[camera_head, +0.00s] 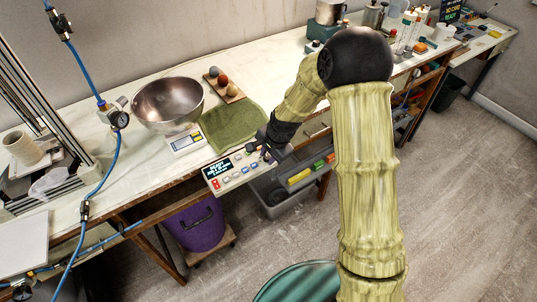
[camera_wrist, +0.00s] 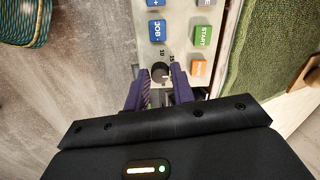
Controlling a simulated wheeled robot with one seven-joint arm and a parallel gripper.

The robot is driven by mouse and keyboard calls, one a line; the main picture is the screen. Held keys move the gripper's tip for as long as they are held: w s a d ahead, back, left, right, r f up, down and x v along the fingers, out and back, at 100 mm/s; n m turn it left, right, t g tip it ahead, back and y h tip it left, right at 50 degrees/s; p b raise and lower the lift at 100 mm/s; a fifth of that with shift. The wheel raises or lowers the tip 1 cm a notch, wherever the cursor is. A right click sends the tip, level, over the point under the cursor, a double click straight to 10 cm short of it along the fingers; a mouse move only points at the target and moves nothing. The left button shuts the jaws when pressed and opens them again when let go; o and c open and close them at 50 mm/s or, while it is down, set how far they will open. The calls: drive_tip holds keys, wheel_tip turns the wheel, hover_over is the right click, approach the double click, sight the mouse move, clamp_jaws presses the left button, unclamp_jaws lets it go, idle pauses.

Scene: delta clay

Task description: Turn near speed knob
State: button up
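The control panel (camera_head: 233,172) is a pale box with a display and coloured buttons at the front edge of the bench. In the wrist view, a dark round knob (camera_wrist: 160,72) sits at the near end of the panel (camera_wrist: 178,47), with the numbers 10 and 15 printed beside it. My gripper (camera_wrist: 161,75) has its two purple fingers on either side of this knob, tips apart. I cannot tell whether they touch it. In the head view, my gripper (camera_head: 266,150) is over the panel's right end and hides the knob there.
A green cloth (camera_head: 232,125) lies behind the panel; it is right of it in the wrist view (camera_wrist: 270,50). A metal bowl (camera_head: 168,102) sits on a scale (camera_head: 187,143) to the left. A grey bin (camera_head: 280,202) and purple bucket (camera_head: 196,226) stand below.

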clamp_jaws()
drive_tip(key=shift+n, duration=0.3)
drive_tip(key=n, duration=0.3)
drive_tip(key=shift+w, duration=0.1)
drive_tip(key=n, duration=0.4)
drive_tip(key=shift+w+r, duration=0.1)
drive_tip(key=n, duration=0.5)
drive_tip(key=shift+a+h, duration=0.1)
drive_tip(key=shift+h, duration=0.3)
drive_tip(key=shift+n, duration=1.6)
